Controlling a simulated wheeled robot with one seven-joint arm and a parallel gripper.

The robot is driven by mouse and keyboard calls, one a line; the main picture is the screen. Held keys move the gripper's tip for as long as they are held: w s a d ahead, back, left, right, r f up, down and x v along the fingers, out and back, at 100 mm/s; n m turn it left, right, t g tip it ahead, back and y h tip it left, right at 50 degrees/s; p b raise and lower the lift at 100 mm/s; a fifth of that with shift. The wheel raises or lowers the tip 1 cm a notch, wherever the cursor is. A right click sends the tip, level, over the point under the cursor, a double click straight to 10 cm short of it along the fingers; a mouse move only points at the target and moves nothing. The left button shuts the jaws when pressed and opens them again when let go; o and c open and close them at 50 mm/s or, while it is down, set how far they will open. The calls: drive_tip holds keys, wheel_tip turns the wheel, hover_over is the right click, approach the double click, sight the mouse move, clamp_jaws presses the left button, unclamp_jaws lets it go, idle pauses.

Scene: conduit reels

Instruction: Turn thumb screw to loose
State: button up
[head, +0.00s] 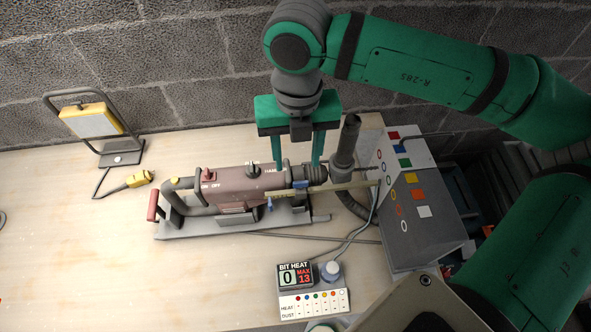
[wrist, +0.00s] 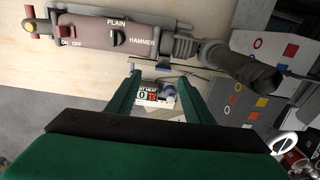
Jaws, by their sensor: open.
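A maroon rotary hammer (head: 228,188) lies on a grey cradle on the bench. It also shows along the top of the wrist view (wrist: 95,30). A small blue part (head: 300,184) sits by the front collar along a yellowish rod (head: 345,186), and a second blue part (head: 269,203) hangs at the rod's left end. One of these looks like the thumb screw; I cannot tell which, nor its setting. My gripper (head: 298,166) points down with its two green fingers apart, over the front collar. In the wrist view the fingers (wrist: 159,78) are spread with nothing held between them.
A grey box with coloured shapes (head: 425,225) stands to the right of the drill bit. A black side handle (head: 345,142) rises beside the collar. A bit heat display (head: 295,275) stands in front. A yellow work lamp (head: 92,120) is at the back left. The front left bench is clear.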

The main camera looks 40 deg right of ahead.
sight(300, 182)
drive_tip(key=f, duration=0.4)
drive_tip(key=s+f, duration=0.1)
drive_tip(key=f, duration=0.1)
drive_tip(key=shift+s+d+f, duration=0.1)
drive_tip(key=shift+d+f, duration=0.2)
drive_tip(key=shift+a+f, duration=0.1)
drive_tip(key=shift+f, duration=0.4)
drive_tip(key=shift+w, duration=0.2)
drive_tip(key=c, duration=1)
